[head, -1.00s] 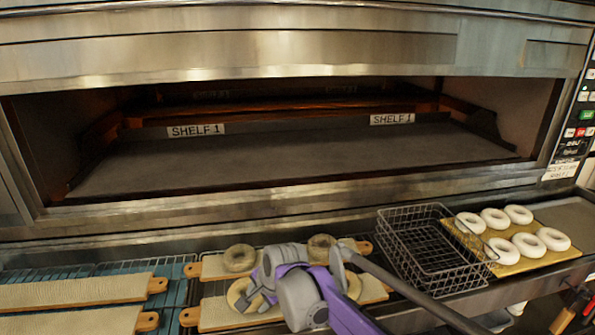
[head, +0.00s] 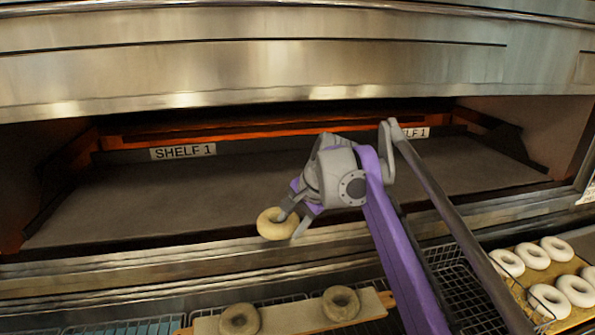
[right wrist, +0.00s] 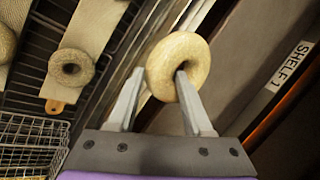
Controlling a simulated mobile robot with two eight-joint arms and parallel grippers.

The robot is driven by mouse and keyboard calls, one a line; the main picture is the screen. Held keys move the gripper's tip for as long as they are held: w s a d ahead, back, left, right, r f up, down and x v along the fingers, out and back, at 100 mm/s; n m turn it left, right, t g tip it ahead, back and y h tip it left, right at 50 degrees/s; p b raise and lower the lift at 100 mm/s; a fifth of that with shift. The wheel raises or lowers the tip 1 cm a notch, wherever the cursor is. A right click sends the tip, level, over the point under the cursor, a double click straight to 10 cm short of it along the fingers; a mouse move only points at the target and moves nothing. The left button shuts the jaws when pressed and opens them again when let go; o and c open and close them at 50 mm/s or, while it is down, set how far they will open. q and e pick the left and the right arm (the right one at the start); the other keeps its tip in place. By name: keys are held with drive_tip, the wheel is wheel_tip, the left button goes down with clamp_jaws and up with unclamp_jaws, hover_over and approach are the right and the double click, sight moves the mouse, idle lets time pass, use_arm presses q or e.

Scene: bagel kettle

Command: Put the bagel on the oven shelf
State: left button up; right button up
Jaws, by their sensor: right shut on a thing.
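My right gripper (head: 293,222) is shut on a pale bagel (head: 270,224), with one finger through its hole, as the right wrist view shows with the bagel (right wrist: 167,64) between the fingertips (right wrist: 158,88). It holds the bagel in front of the oven's lower front edge, at the opening. The oven shelf (head: 120,205) is a bare grey deck with "SHELF 1" labels along its back. My left gripper is not in view.
Two darker bagels (head: 341,303) lie on a wooden board (head: 290,317) below the oven. A wire basket (head: 455,290) and a tray of several white bagels (head: 549,297) stand at the lower right. The oven shelf surface is clear.

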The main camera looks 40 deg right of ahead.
drive_tip(key=w+p, duration=0.1)
drive_tip(key=w, duration=0.5)
drive_tip(key=w+p, duration=0.1)
drive_tip(key=w, duration=0.5)
drive_tip(key=w+p, duration=0.1)
drive_tip(key=w, duration=0.5)
drive_tip(key=shift+a+r, duration=0.25)
drive_tip(key=shift+a, duration=0.1)
wheel_tip(320, 180, down, 3)
drive_tip(key=shift+r+b, duration=0.1)
drive_tip(key=shift+b, duration=0.25)
drive_tip(key=shift+s+f, duration=0.1)
drive_tip(key=shift+f, duration=0.35)
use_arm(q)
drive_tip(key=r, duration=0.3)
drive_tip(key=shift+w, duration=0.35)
use_arm(e)
drive_tip(key=shift+s+r, duration=0.1)
drive_tip(key=shift+s, duration=0.05)
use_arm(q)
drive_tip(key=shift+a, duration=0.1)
use_arm(e)
drive_tip(key=shift+f, duration=0.2)
drive_tip(key=o, duration=0.9)
drive_tip(key=shift+o, duration=0.3)
drive_tip(key=shift+r, duration=0.1)
